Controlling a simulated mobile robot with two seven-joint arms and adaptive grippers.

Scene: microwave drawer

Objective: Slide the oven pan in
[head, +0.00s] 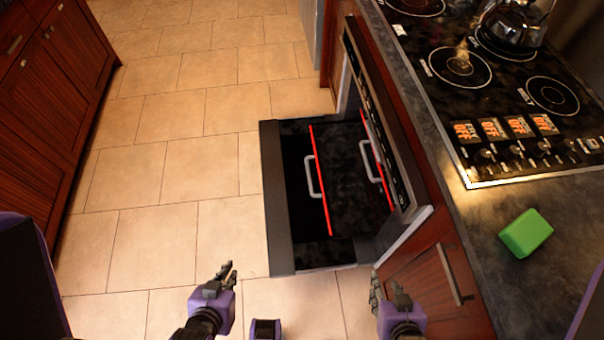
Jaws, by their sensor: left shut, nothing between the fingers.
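The oven pan (345,180) is a dark, speckled flat piece with red lines along two edges. It has one pale handle (313,177) at its left edge and another (370,160) near its right edge. It lies over the open front (276,200) of the oven under the counter, and its right side is close to the oven's slanted front panel (378,115). My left gripper (228,270) is shut and empty over the floor, below and left of the pan, apart from it. My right gripper (388,289) has its fingers apart, empty, just below the oven's near corner.
A dark counter (485,215) on the right carries a stove (490,80), a kettle (512,20) and a green block (526,233). A red-brown cabinet door (440,295) is close to my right gripper. Cabinets (55,90) line the left. The tiled floor (180,150) between is clear.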

